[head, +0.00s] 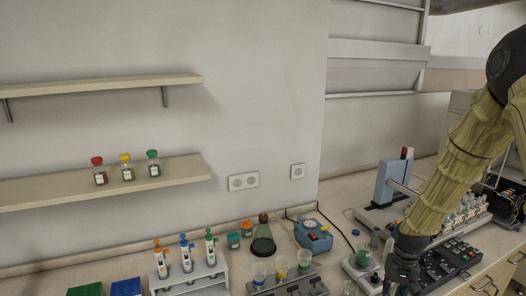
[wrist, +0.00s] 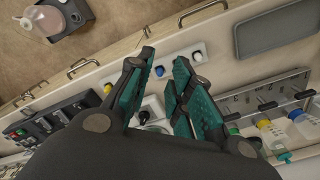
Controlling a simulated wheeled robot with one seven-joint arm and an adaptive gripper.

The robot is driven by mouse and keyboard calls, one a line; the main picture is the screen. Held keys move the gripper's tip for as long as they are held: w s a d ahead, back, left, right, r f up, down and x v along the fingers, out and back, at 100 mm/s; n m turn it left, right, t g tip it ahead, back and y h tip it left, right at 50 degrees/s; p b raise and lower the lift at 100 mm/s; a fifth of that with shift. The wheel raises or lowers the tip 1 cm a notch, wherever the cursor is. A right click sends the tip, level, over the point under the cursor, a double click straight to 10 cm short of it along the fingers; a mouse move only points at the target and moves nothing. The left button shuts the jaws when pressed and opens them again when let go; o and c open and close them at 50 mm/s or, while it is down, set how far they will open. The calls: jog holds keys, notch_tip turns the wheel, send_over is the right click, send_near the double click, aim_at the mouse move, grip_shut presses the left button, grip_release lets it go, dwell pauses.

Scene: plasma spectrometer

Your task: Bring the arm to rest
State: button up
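My arm, in a yellow-green ribbed sleeve (head: 465,145), reaches down from the upper right in the head view. My gripper (head: 400,280) hangs at the end of it, low over the bench front, beside a grey device with a green-filled cup (head: 363,256). In the wrist view my gripper (wrist: 164,58) shows two dark fingers with teal pads. They stand apart with a gap between the tips, and no held object is visible. The fingertips are partly hard to make out in the head view.
A black keyed panel (head: 447,262) and an instrument with a blue column (head: 391,182) stand close by on the right. A cup rack (head: 290,286), a dark flask (head: 263,246) and a blue dial device (head: 313,236) stand left. Drawer handles (wrist: 78,67) line the bench front.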

jog(key=s+a+f+n, duration=0.1)
jog(key=s+a+f, duration=0.5)
jog(key=s+f, duration=0.5)
jog(key=s+a+f+n, duration=0.1)
jog(key=s+a+f, duration=0.5)
jog(key=s+f, duration=0.45)
jog(key=s+a+f+n, duration=0.1)
jog(key=s+a+f, duration=0.1)
jog(key=s, duration=0.5)
jog(key=s+a+f, duration=0.2)
jog(key=s, duration=0.5)
notch_tip(320, 180, down, 13)
jog(key=b, duration=1.3)
jog(key=shift+w+d+b, duration=0.15)
jog(key=shift+d+b, duration=0.05)
jog(key=shift+b, duration=0.2)
jog(key=shift+f, duration=0.1)
